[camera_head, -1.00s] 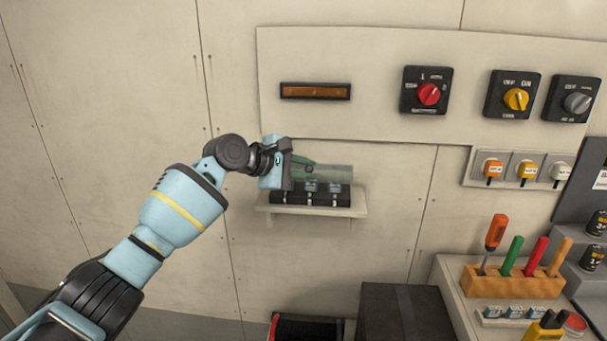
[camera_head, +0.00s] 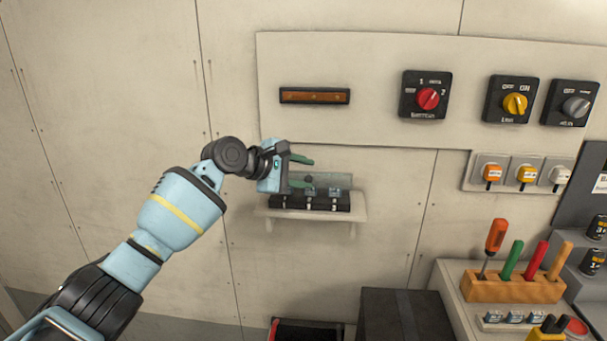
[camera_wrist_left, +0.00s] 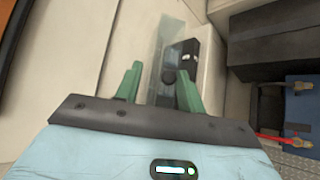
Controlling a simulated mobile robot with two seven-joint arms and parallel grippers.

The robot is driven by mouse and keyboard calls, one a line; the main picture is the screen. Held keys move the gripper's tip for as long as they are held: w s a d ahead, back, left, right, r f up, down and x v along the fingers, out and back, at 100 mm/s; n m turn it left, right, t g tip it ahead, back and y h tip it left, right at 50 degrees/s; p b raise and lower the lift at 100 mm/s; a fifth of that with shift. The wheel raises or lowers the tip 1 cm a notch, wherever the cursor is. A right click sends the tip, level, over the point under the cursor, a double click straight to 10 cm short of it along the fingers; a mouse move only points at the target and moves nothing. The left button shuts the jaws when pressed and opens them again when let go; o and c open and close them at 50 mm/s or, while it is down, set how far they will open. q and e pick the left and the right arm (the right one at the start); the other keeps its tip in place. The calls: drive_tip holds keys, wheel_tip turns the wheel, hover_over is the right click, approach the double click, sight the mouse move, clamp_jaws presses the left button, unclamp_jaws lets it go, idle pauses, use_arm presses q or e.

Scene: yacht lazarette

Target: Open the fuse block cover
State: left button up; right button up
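The fuse block (camera_head: 318,204) is a black block with several small light-marked fuses, sitting on a small wall shelf (camera_head: 358,207). Its clear cover (camera_head: 335,180) stands up behind the fuses, close to the wall; its exact angle is hard to tell. My left gripper (camera_head: 309,173) is at the left end of the block, its two green fingers apart. In the left wrist view the open fingers (camera_wrist_left: 158,88) have the clear cover (camera_wrist_left: 165,45) and the dark block (camera_wrist_left: 183,57) just beyond them. A dark round knob (camera_wrist_left: 168,76) shows between the fingers. My right gripper is out of view.
A panel above holds an orange-brown strip (camera_head: 315,96) and rotary switches, including a red one (camera_head: 428,99). Below stands a dark box (camera_head: 400,315). At right, a wooden tool rack (camera_head: 513,287) stands on a counter. The wall left of the shelf is bare.

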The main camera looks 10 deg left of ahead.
use_arm(q)
drive_tip(key=v, duration=0.7)
drive_tip(key=shift+a, duration=0.25)
drive_tip(key=shift+s, duration=0.1)
